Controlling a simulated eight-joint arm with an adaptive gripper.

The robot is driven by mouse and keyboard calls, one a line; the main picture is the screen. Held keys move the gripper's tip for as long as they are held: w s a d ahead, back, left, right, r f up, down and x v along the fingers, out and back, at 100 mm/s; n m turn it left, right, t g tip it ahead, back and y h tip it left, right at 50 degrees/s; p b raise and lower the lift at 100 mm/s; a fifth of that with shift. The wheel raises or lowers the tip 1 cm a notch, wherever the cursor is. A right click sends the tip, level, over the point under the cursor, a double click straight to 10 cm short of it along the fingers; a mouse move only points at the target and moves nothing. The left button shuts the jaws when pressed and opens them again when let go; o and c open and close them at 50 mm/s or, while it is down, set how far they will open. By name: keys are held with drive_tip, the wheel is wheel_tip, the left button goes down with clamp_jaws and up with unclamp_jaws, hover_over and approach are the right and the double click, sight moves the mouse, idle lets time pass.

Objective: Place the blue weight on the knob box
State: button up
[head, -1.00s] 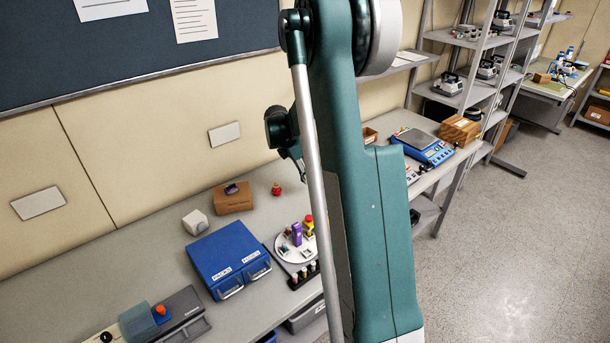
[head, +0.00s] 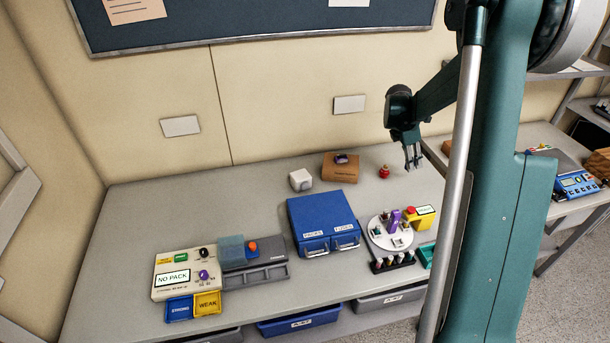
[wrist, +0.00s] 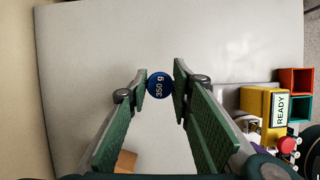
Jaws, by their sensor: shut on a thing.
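My gripper (head: 413,165) hangs above the back right of the bench in the head view. In the wrist view my gripper (wrist: 159,87) is shut on the round blue weight (wrist: 159,85), marked "350 g", between its fingertips. I cannot make out the weight in the head view. A brown box (head: 341,173) with a dark purple thing on top stands at the back of the bench, left of my gripper; it looks like the knob box, but its label is too small to read. Part of a brown box (wrist: 125,161) shows at the bottom of the wrist view.
A red knobbed weight (head: 384,172) stands between the brown box and my gripper. A white block (head: 301,180) and blue drawer case (head: 322,215) lie left. A round white tray (head: 378,238) and yellow "READY" block (wrist: 257,103) are in front. The bench behind is mostly clear.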

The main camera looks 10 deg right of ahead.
drive_tip(key=w+a+r+n+p, duration=0.1)
drive_tip(key=w+a+r, duration=0.1)
drive_tip(key=a, duration=1.1)
drive_tip(key=w+a+r+n+t+p, duration=0.1)
drive_tip(key=w+a, duration=0.4)
drive_tip(key=a, duration=0.9)
drive_tip(key=w+a+r+n+t+p, duration=0.1)
drive_tip(key=w+a+r+n, duration=0.2)
drive_tip(key=a, duration=1.1)
drive_tip(key=shift+w+a, duration=0.25)
drive_tip(key=shift+w, duration=0.1)
hover_over(304, 174)
drive_tip(key=a, duration=0.1)
drive_tip(key=shift+s+a+f, duration=0.1)
drive_tip(key=shift+s+f, duration=0.1)
drive_tip(key=shift+f, duration=1.35)
drive_tip(key=shift+s+a+f, duration=0.1)
drive_tip(key=shift+s+f, duration=0.05)
drive_tip(key=shift+f, duration=1.4)
drive_tip(key=shift+f, duration=1.85)
drive_tip(key=shift+f, duration=0.15)
